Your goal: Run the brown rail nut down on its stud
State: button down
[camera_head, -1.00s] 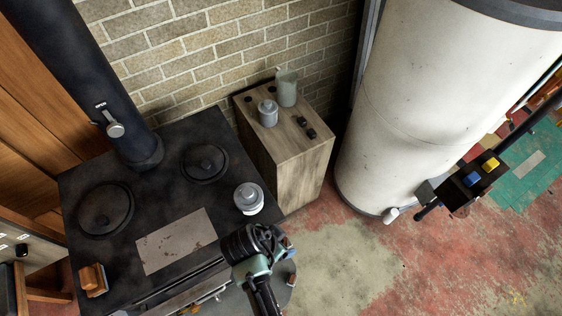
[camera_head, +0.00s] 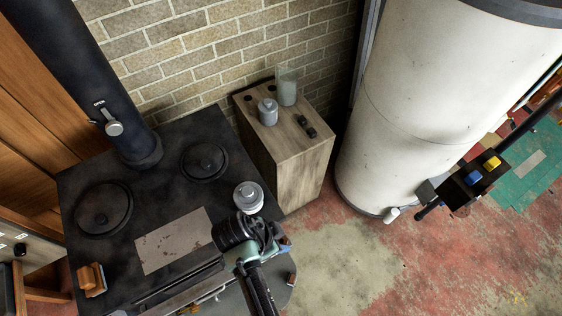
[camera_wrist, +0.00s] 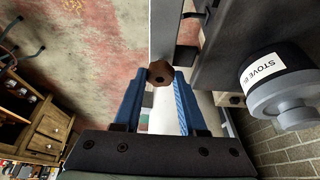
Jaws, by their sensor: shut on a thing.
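The brown rail nut (camera_wrist: 160,73) is a small hexagonal nut, seen in the middle of the wrist view between my two blue fingertips. My gripper (camera_wrist: 159,78) is shut on it, one finger at each side. A pale rail (camera_wrist: 165,28) runs behind and beyond the nut. The stud cannot be made out, so I cannot tell how far the nut is on it. In the head view my gripper (camera_head: 281,242) is at the stove's front right corner, and the nut is hidden there.
The black stove (camera_head: 152,190) has a capped grey jar (camera_head: 248,196) at its right edge; the jar, labelled STOVE, shows close at right in the wrist view (camera_wrist: 278,88). A wooden cabinet (camera_head: 290,165) and white tank (camera_head: 435,100) stand beyond. Floor at right is open.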

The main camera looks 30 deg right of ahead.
jog(key=shift+w+m+g+b, duration=0.15)
jog(key=shift+m+g+b, duration=0.2)
jog(key=shift+m, duration=0.45)
jog(key=shift+m+g, duration=0.25)
jog(key=shift+m, duration=0.55)
jog(key=shift+w+m+g+b, duration=0.1)
jog(key=shift+m+g+b, duration=0.3)
jog(key=shift+m, duration=0.4)
jog(key=shift+d+m, duration=0.1)
jog(key=shift+m, duration=0.7)
jog(key=shift+w+m+g+y+b, duration=0.1)
jog(key=shift+m+g+y+b, duration=0.4)
jog(key=shift+m, duration=0.4)
jog(key=shift+r+m, duration=0.1)
jog(key=shift+m, duration=0.6)
